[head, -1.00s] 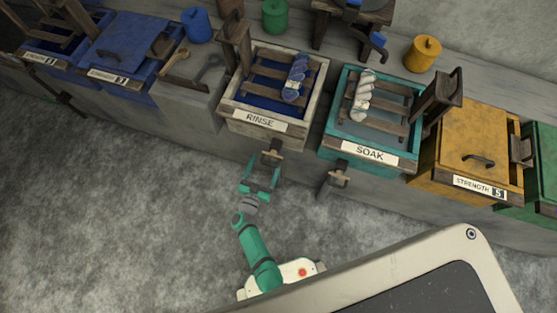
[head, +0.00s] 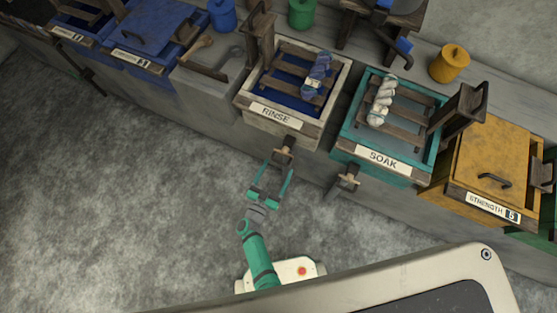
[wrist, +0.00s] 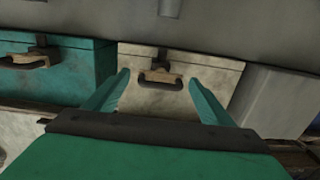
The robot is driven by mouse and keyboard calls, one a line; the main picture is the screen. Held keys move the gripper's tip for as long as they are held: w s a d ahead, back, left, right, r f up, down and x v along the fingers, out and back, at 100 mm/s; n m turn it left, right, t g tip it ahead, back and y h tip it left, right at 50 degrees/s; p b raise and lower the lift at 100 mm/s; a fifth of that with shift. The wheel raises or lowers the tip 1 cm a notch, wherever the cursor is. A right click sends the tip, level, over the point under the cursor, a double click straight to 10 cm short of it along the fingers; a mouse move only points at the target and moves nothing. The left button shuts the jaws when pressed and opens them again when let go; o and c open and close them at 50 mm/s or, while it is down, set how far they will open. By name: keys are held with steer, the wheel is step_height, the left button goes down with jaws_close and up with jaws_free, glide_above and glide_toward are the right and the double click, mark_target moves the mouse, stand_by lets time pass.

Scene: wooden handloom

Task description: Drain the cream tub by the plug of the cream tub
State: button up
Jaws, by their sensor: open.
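The cream tub (head: 298,130), labelled RINSE, stands in the row with dark blue liquid inside. A blue skein (head: 318,72) lies on its wooden rack. Its plug (head: 284,152), a wooden piece with a dark handle, sticks out of the front wall near the bottom. The plug also shows in the wrist view (wrist: 160,78). My gripper (head: 279,167) is open in front of the plug, with nothing between its fingers. In the wrist view, one finger (wrist: 108,90) is left of the plug and the other (wrist: 207,100) is right of it; contact cannot be told.
The teal SOAK tub (head: 376,168) stands to the right with its own similar plug (head: 345,181) and a white skein (head: 381,100). A yellow lidded vat (head: 500,150) is farther right. Blue vats (head: 150,40) are at left. The grey floor (head: 150,220) is clear.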

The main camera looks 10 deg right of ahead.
steer(key=v, duration=0.6)
steer(key=shift+s+a, duration=0.15)
steer(key=shift+a, duration=0.05)
stand_by(0.4)
steer(key=shift+s+f, duration=0.1)
steer(key=shift+s, duration=0.05)
stand_by(0.5)
steer(key=v, duration=1)
steer(key=shift+s+a, duration=0.2)
steer(key=shift+a, duration=0.05)
